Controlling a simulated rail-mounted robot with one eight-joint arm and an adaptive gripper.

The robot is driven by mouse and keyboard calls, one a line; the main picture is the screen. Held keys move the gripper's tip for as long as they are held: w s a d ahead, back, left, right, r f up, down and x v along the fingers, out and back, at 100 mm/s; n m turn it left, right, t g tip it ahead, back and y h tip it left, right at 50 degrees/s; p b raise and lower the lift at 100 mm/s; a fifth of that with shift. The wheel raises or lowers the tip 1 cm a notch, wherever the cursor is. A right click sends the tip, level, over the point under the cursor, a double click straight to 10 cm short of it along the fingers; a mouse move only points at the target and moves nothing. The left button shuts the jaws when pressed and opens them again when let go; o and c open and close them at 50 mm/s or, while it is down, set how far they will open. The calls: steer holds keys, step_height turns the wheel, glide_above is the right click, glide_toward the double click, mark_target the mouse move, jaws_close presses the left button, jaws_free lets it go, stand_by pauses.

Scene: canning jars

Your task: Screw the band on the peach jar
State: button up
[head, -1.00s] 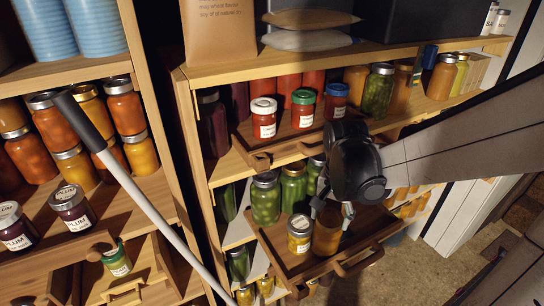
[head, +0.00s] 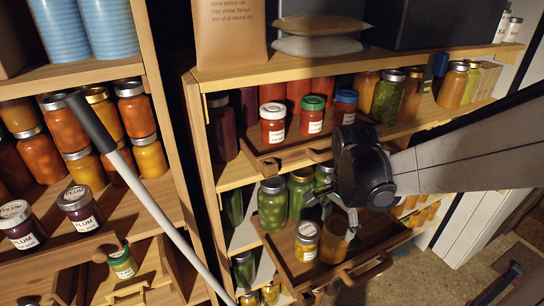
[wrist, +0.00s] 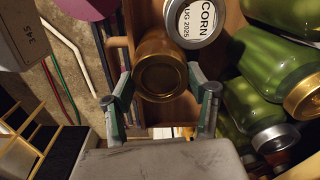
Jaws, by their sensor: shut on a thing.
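The peach jar (head: 333,246) is an amber jar standing on the pulled-out lower wooden tray (head: 300,276). In the wrist view its round top, with a gold-brown band (wrist: 161,76), faces me. My gripper (head: 341,224) points down at the jar from above. In the wrist view my gripper (wrist: 161,84) has one green-padded finger on each side of the band, and it is shut on it. The band looks seated on the jar top; I cannot tell how tight it is. My wrist and fingers hide part of the jar in the head view.
A corn jar (head: 307,240) with a pale lid stands close beside the peach jar. Green jars (head: 272,207) stand behind it. An upper tray (head: 292,150) holds jars with white, green and blue lids. A handle (head: 367,273) sits at the lower tray's front.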

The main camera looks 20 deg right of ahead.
steer(key=m, duration=0.3)
steer(key=shift+m+b, duration=0.3)
steer(key=shift+m, duration=0.4)
steer(key=m, duration=0.2)
steer(key=shift+m, duration=1.3)
steer(key=m+b, duration=0.1)
steer(key=m, duration=0.3)
steer(key=shift+w+m, duration=0.1)
steer(key=shift+m, duration=0.2)
